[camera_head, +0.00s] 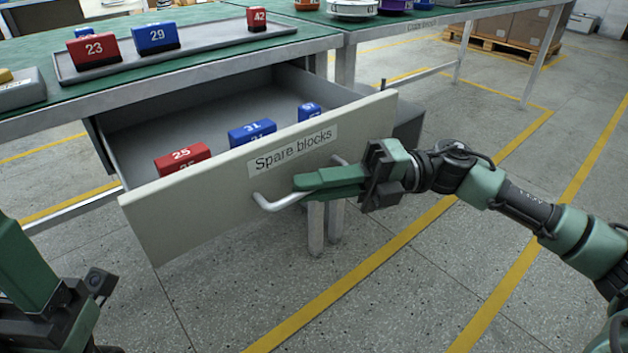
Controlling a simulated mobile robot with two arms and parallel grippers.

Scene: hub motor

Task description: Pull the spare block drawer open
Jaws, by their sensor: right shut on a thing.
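The spare block drawer (190,208), with a cream front labelled "Spare blocks", stands pulled out from under the green-topped bench. Inside it are a red block 25 (183,157), a blue block 31 (252,132) and another blue block (309,111), partly hidden by the front. My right gripper (303,186) is shut on the drawer's grey bar handle (271,204). My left gripper (45,290) shows only in part at the lower left, apart from the drawer; its fingertips cannot be made out clearly.
On the bench (200,73), a grey tray (225,48) holds red block 23 (95,50), blue block 29 (156,38), red block 42 (257,18) and another blue block. Bench legs stand behind the drawer. The floor (400,290) in front is clear, with yellow lines.

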